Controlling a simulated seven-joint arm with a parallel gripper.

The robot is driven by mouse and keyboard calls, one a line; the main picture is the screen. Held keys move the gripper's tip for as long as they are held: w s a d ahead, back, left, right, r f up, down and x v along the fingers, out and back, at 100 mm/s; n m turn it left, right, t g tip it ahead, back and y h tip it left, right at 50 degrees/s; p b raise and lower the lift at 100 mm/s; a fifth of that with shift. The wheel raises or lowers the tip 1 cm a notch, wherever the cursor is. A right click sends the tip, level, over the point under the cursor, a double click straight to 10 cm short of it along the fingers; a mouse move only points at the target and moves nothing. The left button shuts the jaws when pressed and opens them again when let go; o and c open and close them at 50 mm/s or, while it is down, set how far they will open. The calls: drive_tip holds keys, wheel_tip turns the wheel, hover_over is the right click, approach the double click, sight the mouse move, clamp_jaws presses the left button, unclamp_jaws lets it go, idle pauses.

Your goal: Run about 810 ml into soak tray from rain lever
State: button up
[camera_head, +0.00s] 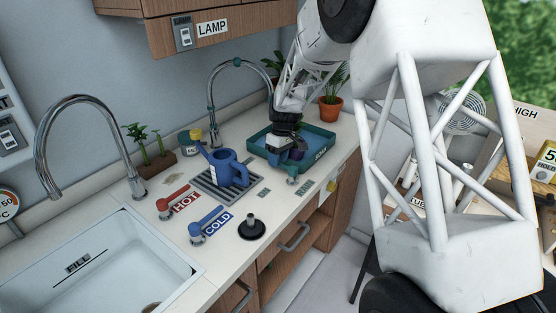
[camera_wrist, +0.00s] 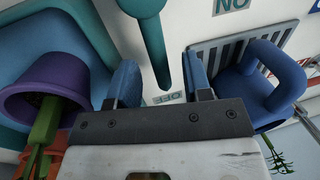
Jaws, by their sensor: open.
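The teal soak tray (camera_head: 320,155) stands on the counter at the back right; it also fills the left of the wrist view (camera_wrist: 70,22). A purple pot with a green plant (camera_wrist: 45,85) sits in it. The teal lever, seemingly the rain lever (camera_wrist: 152,40), shows in the wrist view with its narrow end near the OFF label. An ON label (camera_wrist: 232,5) lies off to one side. My gripper (camera_wrist: 160,85) is open and empty, with one finger on either side of the lever's end, apparently apart from it. The rain tap (camera_head: 211,95) has teal rings; my arm hides its outlet.
A blue watering can (camera_head: 230,170) stands on a drain grate (camera_head: 212,190) close by the tray. The red HOT lever (camera_head: 173,198), blue COLD lever (camera_head: 207,225) and black plunger-like stopper (camera_head: 252,228) are nearer. A white sink (camera_head: 110,265) is at the left.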

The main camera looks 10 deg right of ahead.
drive_tip(key=shift+f, duration=0.25)
drive_tip(key=shift+c, duration=0.3)
clamp_jaws()
drive_tip(key=shift+s, duration=0.1)
drive_tip(key=shift+s+a+n+h, duration=0.15)
drive_tip(key=shift+s+a+n, duration=0.15)
drive_tip(key=shift+n, duration=0.45)
drive_tip(key=shift+s+a+n+h, duration=0.15)
drive_tip(key=shift+s+a+n, duration=0.1)
drive_tip(key=shift+n, duration=0.5)
drive_tip(key=shift+o, duration=0.3)
unclamp_jaws()
drive_tip(key=shift+r, duration=0.15)
